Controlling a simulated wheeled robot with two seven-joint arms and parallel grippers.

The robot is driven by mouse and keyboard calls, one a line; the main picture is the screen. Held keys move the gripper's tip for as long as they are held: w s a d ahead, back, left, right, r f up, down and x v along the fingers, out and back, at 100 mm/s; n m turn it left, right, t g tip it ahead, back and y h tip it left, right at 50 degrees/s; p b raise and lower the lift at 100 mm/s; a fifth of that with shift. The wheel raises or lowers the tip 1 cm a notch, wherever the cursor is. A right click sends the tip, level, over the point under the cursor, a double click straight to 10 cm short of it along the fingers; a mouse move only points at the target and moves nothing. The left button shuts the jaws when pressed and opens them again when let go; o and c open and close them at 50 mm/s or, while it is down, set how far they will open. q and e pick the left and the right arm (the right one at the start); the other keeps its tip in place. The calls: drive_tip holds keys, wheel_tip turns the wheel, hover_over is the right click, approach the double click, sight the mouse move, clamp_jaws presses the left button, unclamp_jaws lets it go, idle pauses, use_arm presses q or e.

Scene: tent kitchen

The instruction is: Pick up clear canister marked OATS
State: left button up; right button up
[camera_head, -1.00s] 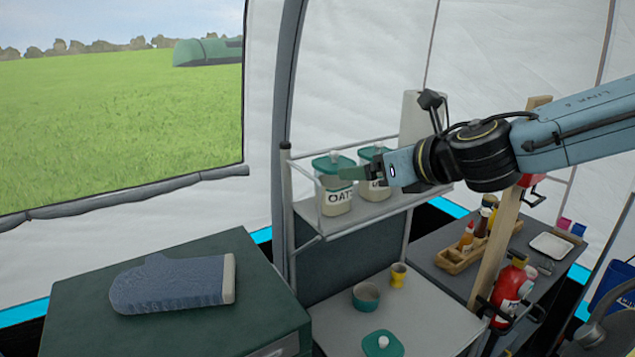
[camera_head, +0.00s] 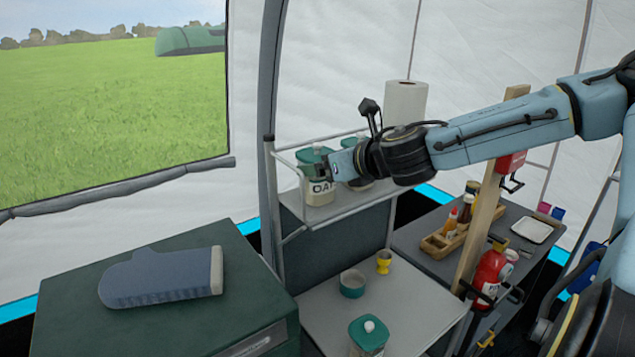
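The clear canister marked OATS (camera_head: 319,191) has a teal lid and stands upright on the upper rack shelf, at the left. A second teal-lidded canister (camera_head: 351,146) stands just right of it, mostly hidden behind my arm. My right gripper (camera_head: 322,171) comes in from the right and overlaps the upper right part of the OATS canister. Its fingers are dark and small against the canister, so I cannot tell whether they touch it or how far apart they are. My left gripper is out of view.
The shelf's thin metal rail (camera_head: 287,150) runs around the canisters. Below stand a teal bowl (camera_head: 352,284), a yellow egg cup (camera_head: 383,262) and another teal-lidded canister (camera_head: 368,337). A paper towel roll (camera_head: 405,108) stands behind my arm. A blue oven mitt (camera_head: 162,278) lies on the dark box at left.

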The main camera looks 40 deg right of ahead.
drive_tip(key=shift+w+f, duration=0.85)
drive_tip(key=shift+w, duration=0.1)
drive_tip(key=shift+x, duration=0.85)
drive_tip(key=shift+r, duration=0.15)
drive_tip(key=c, duration=1.9)
clamp_jaws()
drive_tip(key=shift+r, duration=0.15)
